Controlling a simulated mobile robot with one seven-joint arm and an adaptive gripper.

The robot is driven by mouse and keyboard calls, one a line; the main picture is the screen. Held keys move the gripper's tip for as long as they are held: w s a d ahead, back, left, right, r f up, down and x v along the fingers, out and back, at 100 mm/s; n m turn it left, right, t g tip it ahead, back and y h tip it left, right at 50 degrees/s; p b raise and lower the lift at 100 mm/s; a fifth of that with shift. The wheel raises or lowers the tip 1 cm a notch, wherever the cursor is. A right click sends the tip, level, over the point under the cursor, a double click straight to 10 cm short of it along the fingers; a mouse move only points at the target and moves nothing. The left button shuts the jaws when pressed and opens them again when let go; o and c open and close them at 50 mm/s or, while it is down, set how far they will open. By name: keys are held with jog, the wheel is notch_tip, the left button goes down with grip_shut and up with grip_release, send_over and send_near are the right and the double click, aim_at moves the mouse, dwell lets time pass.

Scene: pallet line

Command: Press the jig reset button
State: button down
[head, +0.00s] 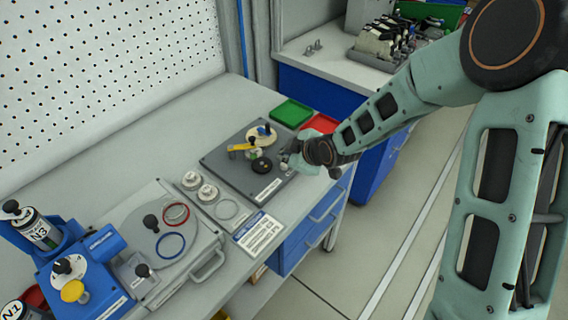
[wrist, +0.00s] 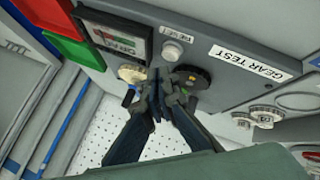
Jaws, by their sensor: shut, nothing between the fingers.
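The gear test jig is a dark grey plate (head: 222,156) on the bench, and it fills the upper part of the wrist view (wrist: 222,88). The reset button (wrist: 172,49) is a small pale round cap beside a small label on the jig, near a dial window (wrist: 117,41). In the head view the button is hidden or too small to make out. My gripper (head: 287,157) is over the jig's right side. In the wrist view its fingers (wrist: 158,82) are shut and empty, below the button in the picture. Whether they touch the jig cannot be told.
A black gear (wrist: 190,78) and a cream disc (wrist: 132,73) flank my fingertips. A yellow lever (head: 241,147) stands on the jig. Green (head: 291,113) and red (head: 320,123) trays lie behind it. Rings, white gears (head: 207,192) and a blue fixture (head: 75,272) occupy the bench's left.

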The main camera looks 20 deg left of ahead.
aim_at(285, 165)
jog(key=shift+f, duration=0.1)
dwell(0.7)
jog(key=shift+f+b, duration=0.35)
jog(key=shift+b, duration=0.25)
jog(key=shift+f+b, duration=0.55)
dwell(0.8)
jog(key=shift+r, duration=0.15)
jog(key=shift+r+p, duration=0.6)
jog(key=shift+r, duration=0.25)
jog(key=shift+r+p, duration=1.95)
jog(key=shift+r, duration=0.6)
jog(key=shift+f, duration=0.1)
